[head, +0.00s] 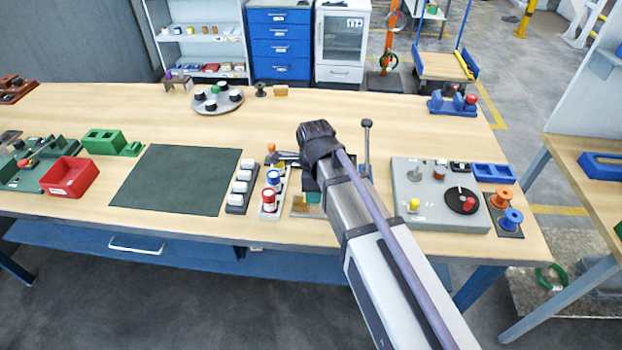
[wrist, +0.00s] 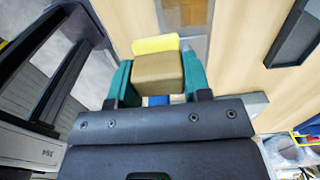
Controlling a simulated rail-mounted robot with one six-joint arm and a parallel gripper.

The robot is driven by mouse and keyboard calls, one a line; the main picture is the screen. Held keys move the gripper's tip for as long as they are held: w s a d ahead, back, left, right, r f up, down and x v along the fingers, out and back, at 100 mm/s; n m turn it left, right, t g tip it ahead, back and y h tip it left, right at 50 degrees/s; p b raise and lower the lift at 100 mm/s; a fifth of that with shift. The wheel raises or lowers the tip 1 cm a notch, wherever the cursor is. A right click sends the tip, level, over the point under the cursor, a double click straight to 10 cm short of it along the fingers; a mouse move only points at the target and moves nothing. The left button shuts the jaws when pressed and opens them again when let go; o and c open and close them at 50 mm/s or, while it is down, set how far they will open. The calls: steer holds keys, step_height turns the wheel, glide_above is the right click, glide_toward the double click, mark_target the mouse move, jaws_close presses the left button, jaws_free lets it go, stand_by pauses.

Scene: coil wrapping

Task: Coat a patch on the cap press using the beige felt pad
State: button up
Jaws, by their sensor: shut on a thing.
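My gripper (wrist: 157,66) is shut on an olive-beige block, which I take for the felt pad (wrist: 160,75), between its teal fingers in the wrist view. A pale yellow slab (wrist: 155,44) shows at the block's far end. In the head view my arm covers most of the gripper; a bit of teal finger (head: 313,198) shows beside it, low over the table. An upright lever with a dark knob (head: 367,138) stands behind my arm; it seems to belong to the cap press, whose body is mostly hidden. I cannot tell whether the pad touches anything.
Left of the gripper are a rack with red and blue jars (head: 270,198) and a strip of white-topped blocks (head: 241,185). A dark green mat (head: 175,180) lies farther left. A grey panel with knobs (head: 430,212) is close on the right. The table's back middle is fairly clear.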

steer(key=shift+f+b, duration=3.75)
steer(key=shift+w+d, duration=0.15)
steer(key=shift+w, duration=2)
steer(key=s, duration=0.4)
step_height(320, 180, up, 8)
steer(key=p, duration=0.7)
steer(key=shift+s+f+p, duration=0.1)
steer(key=shift+f+p, duration=0.05)
steer(key=shift+p, duration=0.15)
steer(key=shift+f, duration=0.1)
steer(key=b, duration=0.6)
glide_above(314, 215)
step_height(314, 215, down, 6)
steer(key=shift+f, duration=0.1)
steer(key=shift+f+b, duration=0.95)
steer(key=shift+b, duration=0.15)
steer(key=shift+r, duration=0.1)
